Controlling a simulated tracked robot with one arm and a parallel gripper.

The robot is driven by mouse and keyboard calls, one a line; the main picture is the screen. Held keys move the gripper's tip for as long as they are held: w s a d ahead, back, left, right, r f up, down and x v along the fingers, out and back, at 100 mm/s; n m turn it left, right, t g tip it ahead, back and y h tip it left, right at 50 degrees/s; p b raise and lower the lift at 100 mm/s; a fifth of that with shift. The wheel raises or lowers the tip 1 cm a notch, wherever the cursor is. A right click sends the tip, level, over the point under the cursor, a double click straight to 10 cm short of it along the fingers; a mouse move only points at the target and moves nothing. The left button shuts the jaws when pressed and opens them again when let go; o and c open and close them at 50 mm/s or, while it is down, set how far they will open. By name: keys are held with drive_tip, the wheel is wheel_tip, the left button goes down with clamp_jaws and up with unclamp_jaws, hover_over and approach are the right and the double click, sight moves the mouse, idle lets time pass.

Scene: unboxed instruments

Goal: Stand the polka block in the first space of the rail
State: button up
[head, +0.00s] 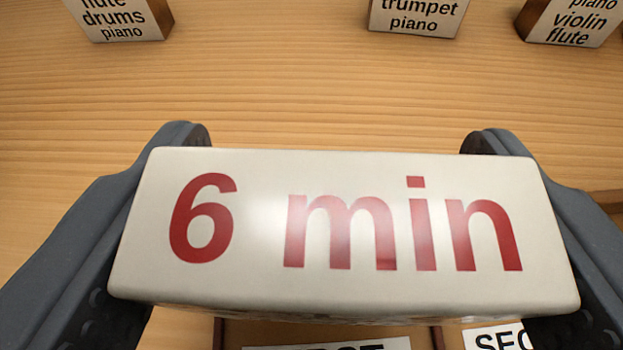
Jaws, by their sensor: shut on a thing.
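My gripper (337,145) is shut on a white block (345,235), one dark finger at each end. The face toward the camera reads "6 min" in red. No word "polka" shows on this face, so I cannot tell from it whether this is the polka block. Below the held block, at the bottom edge, part of the brown rail (232,334) shows. A partly hidden label there ends in what looks like "RST" (345,346), and a label starting "SEC" (497,338) is to its right. The block hides most of the rail.
Three other blocks stand at the top edge, cut off: one reading "flute drums piano" (118,22), one reading "trumpet piano" (416,16) and one reading "piano violin flute" (572,24). The wooden table between them and my gripper is clear.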

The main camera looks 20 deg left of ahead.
sight(324, 322)
wheel_tip(324, 322, down, 4)
drive_tip(key=shift+w+a+r+b, duration=0.1)
drive_tip(key=shift+b, duration=0.45)
drive_tip(key=shift+r, duration=0.1)
drive_tip(key=o, duration=1)
drive_tip(key=shift+s+r, duration=0.25)
drive_tip(key=shift+s, duration=0.05)
drive_tip(key=p+v, duration=0.1)
drive_tip(key=v, duration=1)
drive_tip(key=shift+s, duration=0.2)
